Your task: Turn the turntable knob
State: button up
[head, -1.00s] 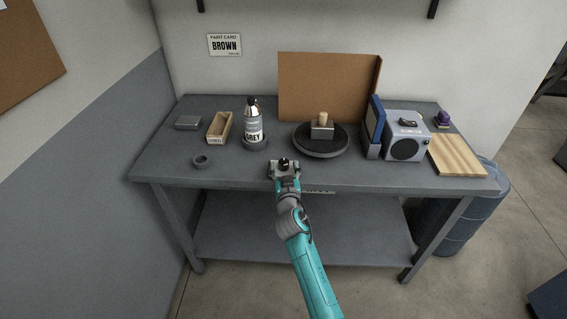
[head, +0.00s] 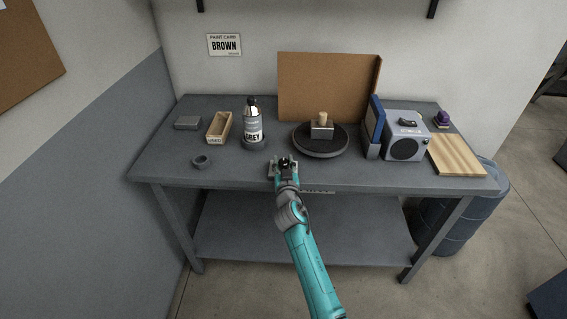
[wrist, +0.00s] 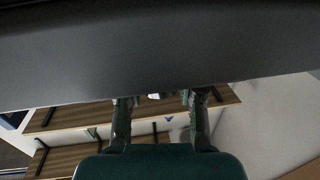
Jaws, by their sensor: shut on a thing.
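The turntable (head: 321,155) is a round dark disc on the bench, with a grey metal block (head: 322,131) and a tan peg on top. My gripper (head: 285,162) is at the bench's front edge, left of and in front of the disc. It is shut on a small dark knob, mostly hidden by the fingers in the head view. In the wrist view, my gripper (wrist: 158,98) has its two fingers apart, with a small light patch between them. The knob is not clear there.
A grey-labelled spray can (head: 253,124) stands left of the turntable. A brown board (head: 328,85) stands behind. A blue binder, a grey speaker box (head: 406,137) and a wooden board (head: 457,156) are right.

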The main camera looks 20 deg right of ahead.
jog(key=shift+a+m+g+h, duration=0.1)
jog(key=shift+m+g+h, duration=0.2)
jog(key=shift+m+h, duration=0.7)
jog(key=m+g+h, duration=0.1)
jog(key=h, duration=0.1)
jog(key=m+g+h, duration=0.1)
jog(key=h, duration=0.2)
jog(key=shift+a+r+m, duration=0.1)
jog(key=shift+m, duration=0.3)
jog(key=m+g+h, duration=0.5)
jog(key=g, duration=0.1)
jog(key=shift+h, duration=0.4)
jog(key=shift+m+g, duration=0.4)
jog(key=o, duration=1.2)
jog(key=shift+d, duration=0.2)
jog(key=shift+c, duration=0.2)
jog(key=v, duration=1.2)
jog(key=shift+f, duration=0.3)
